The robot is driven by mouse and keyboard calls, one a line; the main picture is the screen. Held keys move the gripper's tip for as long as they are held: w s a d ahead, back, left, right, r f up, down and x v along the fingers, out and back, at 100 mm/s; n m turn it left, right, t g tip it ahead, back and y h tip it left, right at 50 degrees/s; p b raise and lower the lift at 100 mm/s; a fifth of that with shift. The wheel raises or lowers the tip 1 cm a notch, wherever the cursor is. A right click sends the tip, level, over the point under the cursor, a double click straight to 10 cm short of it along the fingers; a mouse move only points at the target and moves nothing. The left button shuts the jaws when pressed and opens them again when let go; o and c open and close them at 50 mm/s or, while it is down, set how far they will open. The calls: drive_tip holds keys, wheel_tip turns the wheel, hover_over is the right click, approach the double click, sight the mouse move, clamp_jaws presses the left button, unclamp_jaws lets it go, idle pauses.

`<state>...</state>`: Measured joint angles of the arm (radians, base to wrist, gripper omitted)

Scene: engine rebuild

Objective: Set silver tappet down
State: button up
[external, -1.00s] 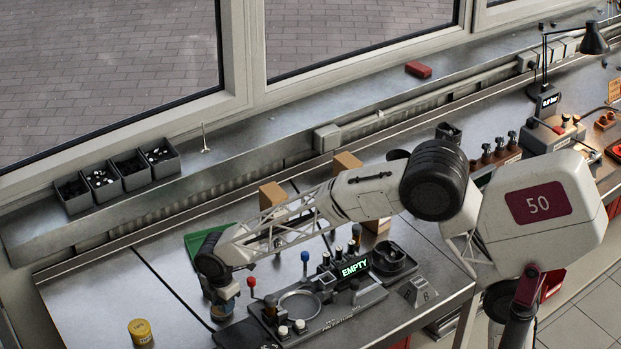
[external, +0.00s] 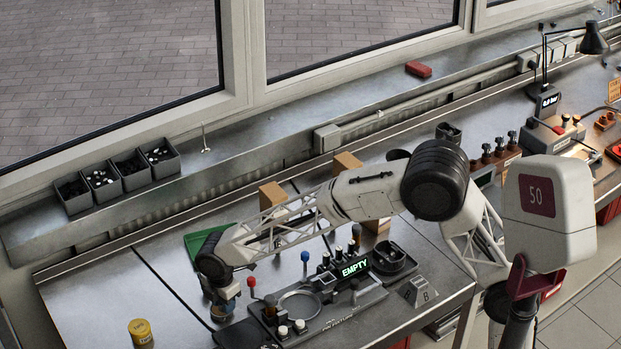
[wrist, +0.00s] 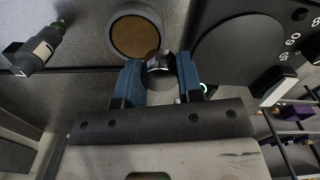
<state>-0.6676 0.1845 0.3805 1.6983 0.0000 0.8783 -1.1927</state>
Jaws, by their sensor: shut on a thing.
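The silver tappet (wrist: 160,63), a short shiny cylinder, is in the wrist view between the two blue fingers of my gripper (wrist: 159,78). The gripper is shut on it. In the external view my gripper (external: 222,305) points down low over the bench, left of the black fixture with the lit EMPTY display (external: 354,268). The tappet is too small to make out there.
In the wrist view a large dark dial (wrist: 240,55) with numbers lies close on the right, and a dark tool with a green tip (wrist: 40,50) on the left. A yellow tin (external: 140,331) stands left of my gripper. The bench between is clear.

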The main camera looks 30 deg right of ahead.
drive_tip(key=shift+r, duration=0.1)
wheel_tip(320, 180, up, 10)
drive_tip(key=w+d+m, duration=0.3)
drive_tip(key=w+d, duration=0.5)
drive_tip(key=d, duration=0.6)
drive_tip(key=w+d+m, duration=0.3)
drive_tip(key=w+d, duration=0.5)
drive_tip(key=d, duration=0.5)
drive_tip(key=w+d+m, duration=0.2)
drive_tip(key=w+d, duration=0.6)
drive_tip(key=d, duration=0.6)
drive_tip(key=s+d+m, duration=0.2)
drive_tip(key=d+m, duration=0.2)
drive_tip(key=d, duration=2.1)
drive_tip(key=s+d+m, duration=0.1)
drive_tip(key=d+m, duration=0.4)
drive_tip(key=d, duration=2)
drive_tip(key=f, duration=0.5)
drive_tip(key=shift+s+d, duration=0.15)
drive_tip(key=shift+d, duration=0.2)
